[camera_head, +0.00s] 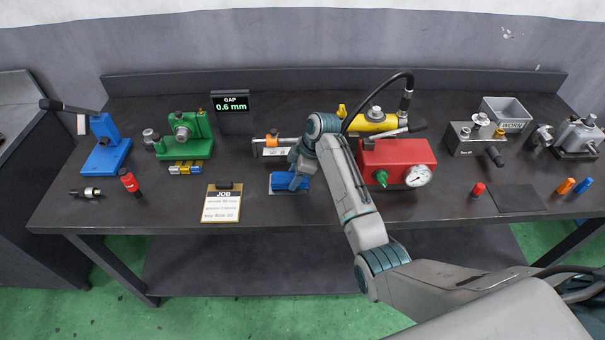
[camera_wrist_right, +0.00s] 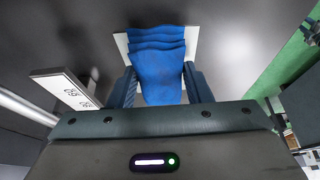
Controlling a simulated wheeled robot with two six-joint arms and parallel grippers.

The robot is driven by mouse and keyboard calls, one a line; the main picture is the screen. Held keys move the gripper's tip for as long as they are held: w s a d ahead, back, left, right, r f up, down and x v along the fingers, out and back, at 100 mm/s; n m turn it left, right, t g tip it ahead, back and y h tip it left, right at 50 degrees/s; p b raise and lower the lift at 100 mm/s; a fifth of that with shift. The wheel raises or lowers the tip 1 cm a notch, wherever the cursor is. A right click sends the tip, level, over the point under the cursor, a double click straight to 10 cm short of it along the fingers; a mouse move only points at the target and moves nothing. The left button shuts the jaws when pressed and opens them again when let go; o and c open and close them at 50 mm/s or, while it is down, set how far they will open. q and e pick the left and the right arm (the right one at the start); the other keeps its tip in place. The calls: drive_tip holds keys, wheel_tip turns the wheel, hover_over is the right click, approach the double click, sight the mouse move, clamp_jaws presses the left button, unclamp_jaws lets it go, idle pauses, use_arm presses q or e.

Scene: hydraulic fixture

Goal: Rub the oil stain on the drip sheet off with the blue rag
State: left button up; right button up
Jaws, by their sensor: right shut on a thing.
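The blue rag (camera_head: 290,181) lies bunched near the middle of the workbench. My right gripper (camera_head: 298,177) is over it, pointing down, with the rag between its fingers. In the right wrist view the rag (camera_wrist_right: 160,65) bulges between the two fingers and spreads in folds beyond them. The pale drip sheet (camera_wrist_right: 120,44) shows in the right wrist view as edges and corners around the rag, which covers most of it. I see no oil stain on the parts that show. My left gripper is not in view.
A job card (camera_head: 222,204) lies left of the rag. A silver fixture with an orange part (camera_head: 271,143) is just behind. A red pump unit (camera_head: 397,160) with a gauge stands close on the right. The green press (camera_head: 184,140) is farther left. The front edge is near.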

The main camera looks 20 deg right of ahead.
sight(279, 177)
drive_tip(key=shift+w+a+f, duration=0.1)
drive_tip(key=shift+w+a, duration=0.15)
drive_tip(key=shift+a, duration=0.8)
drive_tip(key=shift+w+a, duration=0.25)
drive_tip(key=shift+a, duration=0.75)
drive_tip(key=shift+p, duration=0.7)
drive_tip(key=shift+s+d+p, duration=0.25)
drive_tip(key=shift+d+p, duration=0.45)
drive_tip(key=shift+d, duration=0.15)
drive_tip(key=shift+s+d+p, duration=0.25)
drive_tip(key=shift+d+p, duration=0.15)
drive_tip(key=shift+d, duration=0.65)
drive_tip(key=shift+s+d+p, duration=0.2)
drive_tip(key=shift+d+p, duration=0.3)
drive_tip(key=shift+d, duration=0.15)
drive_tip(key=shift+s+d+f+p, duration=0.1)
drive_tip(key=shift+s+d+p, duration=0.1)
drive_tip(key=shift+d, duration=0.35)
drive_tip(key=shift+s+d+p, duration=0.15)
drive_tip(key=shift+d, duration=0.4)
